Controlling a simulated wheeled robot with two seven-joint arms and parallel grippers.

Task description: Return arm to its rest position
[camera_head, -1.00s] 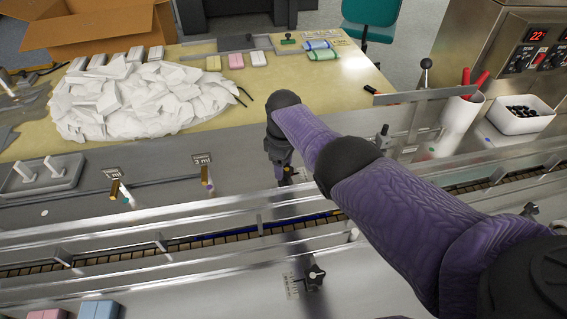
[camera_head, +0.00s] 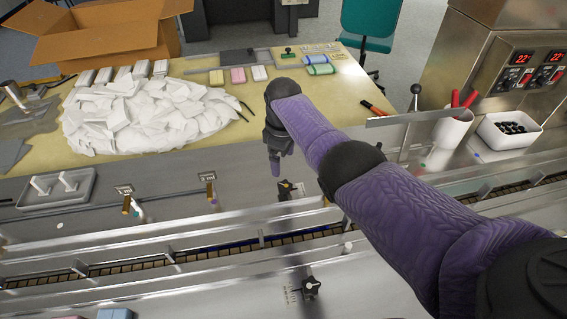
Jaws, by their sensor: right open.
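My right arm, in purple sleeves with black joints, reaches in from the lower right of the head view. My right gripper (camera_head: 275,165) hangs at its end, pointing down above the grey steel deck (camera_head: 235,195) behind the conveyor. It is open, with nothing seen between its fingers. A black knob (camera_head: 287,188) on the deck shows just below and right of it. My left gripper is not in view.
The conveyor (camera_head: 140,263) with its metal rails crosses the front. A pile of white wrappers (camera_head: 150,115) and a cardboard box (camera_head: 110,30) lie at the back left. A white cup with red-handled tools (camera_head: 450,130) and a white bin (camera_head: 508,133) stand right.

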